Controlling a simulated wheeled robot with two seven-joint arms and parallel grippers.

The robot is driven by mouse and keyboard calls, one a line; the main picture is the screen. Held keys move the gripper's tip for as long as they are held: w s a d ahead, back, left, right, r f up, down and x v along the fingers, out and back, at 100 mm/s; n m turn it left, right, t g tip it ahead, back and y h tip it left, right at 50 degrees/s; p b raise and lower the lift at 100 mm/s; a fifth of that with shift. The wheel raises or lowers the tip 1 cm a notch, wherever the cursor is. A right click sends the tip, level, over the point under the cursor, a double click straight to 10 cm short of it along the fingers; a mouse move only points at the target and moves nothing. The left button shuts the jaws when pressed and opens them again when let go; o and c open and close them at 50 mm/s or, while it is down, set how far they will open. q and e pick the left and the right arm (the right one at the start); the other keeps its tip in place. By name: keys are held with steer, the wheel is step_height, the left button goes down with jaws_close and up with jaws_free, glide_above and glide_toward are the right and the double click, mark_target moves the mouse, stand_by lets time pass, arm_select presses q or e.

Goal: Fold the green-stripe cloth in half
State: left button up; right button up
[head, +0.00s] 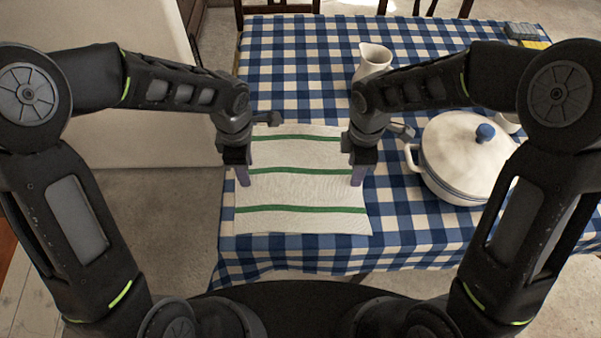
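The green-stripe cloth (302,188) is white with three green stripes running left to right. It lies spread flat near the front left corner of the checked table. My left gripper (242,178) is over the cloth's left edge, and my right gripper (358,178) is over its right edge, both about level with the middle stripe. The fingers point down. I cannot tell whether they touch the cloth or how far apart each pair of fingers is. The grippers hide small parts of the side edges.
A blue-and-white checked tablecloth (420,235) covers the table. A white lidded pot (462,160) with a blue knob stands right of my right gripper. A white pitcher (373,62) stands behind the cloth. A sponge (535,44) lies at the far right. Chairs stand behind the table.

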arm_select(q)
steer(key=shift+f+b, duration=0.25)
steer(key=shift+b, duration=0.05)
arm_select(e)
steer(key=shift+f, duration=0.3)
arm_select(q)
steer(key=shift+r, duration=0.15)
steer(key=shift+c, duration=0.3)
arm_select(e)
steer(key=shift+r, duration=0.15)
steer(key=shift+c, duration=0.3)
arm_select(q)
steer(key=shift+c, duration=0.8)
arm_select(e)
steer(key=shift+c, duration=0.8)
arm_select(q)
jaws_close()
arm_select(e)
jaws_close()
arm_select(q)
steer(key=shift+r, duration=0.1)
arm_select(e)
steer(key=shift+r, duration=0.1)
